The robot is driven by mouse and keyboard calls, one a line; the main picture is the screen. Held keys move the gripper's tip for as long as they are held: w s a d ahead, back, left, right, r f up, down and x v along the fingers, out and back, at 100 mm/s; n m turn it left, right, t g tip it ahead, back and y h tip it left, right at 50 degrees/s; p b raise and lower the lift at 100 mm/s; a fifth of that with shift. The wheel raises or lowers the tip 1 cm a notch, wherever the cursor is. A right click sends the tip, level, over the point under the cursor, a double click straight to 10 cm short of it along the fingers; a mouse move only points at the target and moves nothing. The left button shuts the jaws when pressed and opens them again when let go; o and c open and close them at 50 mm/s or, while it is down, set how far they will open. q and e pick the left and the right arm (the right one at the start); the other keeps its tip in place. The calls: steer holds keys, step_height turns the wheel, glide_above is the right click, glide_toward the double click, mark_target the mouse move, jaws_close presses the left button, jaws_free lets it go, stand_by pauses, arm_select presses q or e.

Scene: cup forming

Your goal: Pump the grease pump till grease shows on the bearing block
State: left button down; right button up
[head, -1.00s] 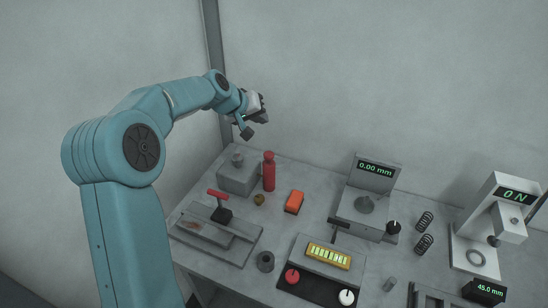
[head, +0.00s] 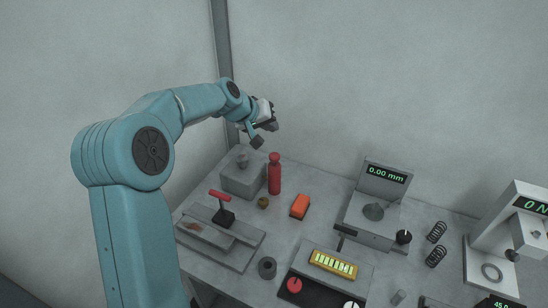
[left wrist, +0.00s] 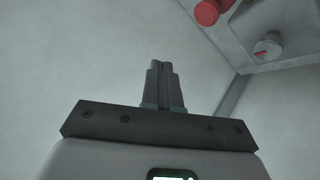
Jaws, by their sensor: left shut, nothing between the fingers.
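A red cylinder with a narrower cap (head: 274,176), which looks like the grease pump, stands upright at the back left of the bench. Beside it on the left is a grey block with a small knob on top (head: 243,178), probably the bearing block. I can make out no grease on it. Both show at the top right of the left wrist view, the red cylinder (left wrist: 207,12) and the grey block's knob (left wrist: 266,48). My left gripper (head: 272,120) is shut and empty, above and behind them, touching neither; its fingers (left wrist: 165,75) are together. My right gripper is out of view.
A red-handled lever device (head: 222,208) stands at the front left. An orange block (head: 300,206) and a small brown ball (head: 263,202) lie near the red cylinder. A gauge reading 0.00 mm (head: 386,173) stands to the right. The walls are close behind my left gripper.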

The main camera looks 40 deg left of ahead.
arm_select(q)
steer(key=b, duration=0.5)
glide_above(272, 156)
step_height(272, 156, down, 7)
steer(key=shift+s+r, duration=0.15)
steer(key=shift+d+f, duration=0.1)
steer(key=shift+f, duration=0.25)
steer(key=shift+r, duration=0.1)
stand_by(1.1)
steer(key=shift+f+b, duration=0.45)
steer(key=shift+b, duration=0.25)
